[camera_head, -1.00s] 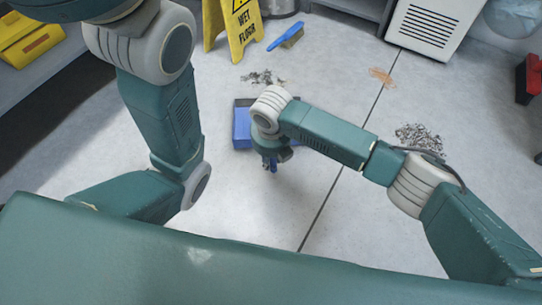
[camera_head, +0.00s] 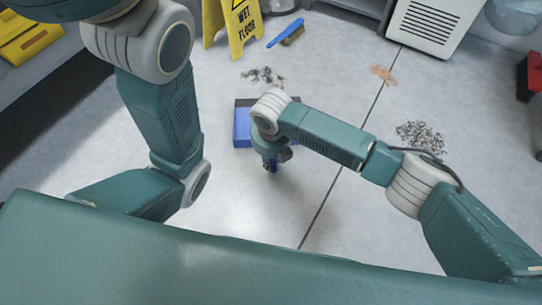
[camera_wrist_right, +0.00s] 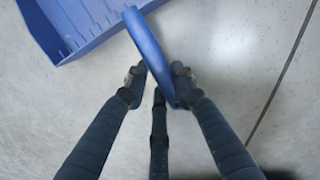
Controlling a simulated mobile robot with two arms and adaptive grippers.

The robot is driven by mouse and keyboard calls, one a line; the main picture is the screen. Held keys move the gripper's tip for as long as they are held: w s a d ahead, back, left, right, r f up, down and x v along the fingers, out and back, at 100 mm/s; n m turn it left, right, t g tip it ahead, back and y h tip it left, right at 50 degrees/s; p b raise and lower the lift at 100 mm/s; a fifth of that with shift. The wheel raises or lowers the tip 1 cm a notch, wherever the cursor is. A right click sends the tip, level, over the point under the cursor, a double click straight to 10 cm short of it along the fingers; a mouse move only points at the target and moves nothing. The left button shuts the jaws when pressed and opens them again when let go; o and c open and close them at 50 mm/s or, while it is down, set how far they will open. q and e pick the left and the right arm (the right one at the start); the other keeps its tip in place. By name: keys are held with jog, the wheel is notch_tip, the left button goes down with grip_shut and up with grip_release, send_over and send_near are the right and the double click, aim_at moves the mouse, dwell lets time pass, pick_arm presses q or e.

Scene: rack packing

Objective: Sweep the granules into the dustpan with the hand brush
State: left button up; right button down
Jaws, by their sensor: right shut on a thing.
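The blue dustpan (camera_head: 242,128) lies on the floor, partly hidden behind my right wrist. In the right wrist view, its tray (camera_wrist_right: 75,22) is at the upper left and its handle (camera_wrist_right: 148,42) runs down between the fingers. My right gripper (camera_head: 270,166) is shut on this handle, with a finger on each side in the wrist view (camera_wrist_right: 158,78). The hand brush (camera_head: 287,33), with a blue handle and tan bristles, lies by the wet floor sign. Dark granules form one pile (camera_head: 263,75) beyond the dustpan and another (camera_head: 420,137) at the right. My left gripper is not visible.
A yellow wet floor sign (camera_head: 243,25) stands at the top. A white vented unit (camera_head: 432,22) and a red object (camera_head: 529,77) are at the right. A brown stain (camera_head: 383,75) marks the floor.

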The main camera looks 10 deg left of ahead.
jog(key=shift+f, duration=0.1)
jog(key=c, duration=1.4)
grip_release()
jog(key=shift+o, duration=0.2)
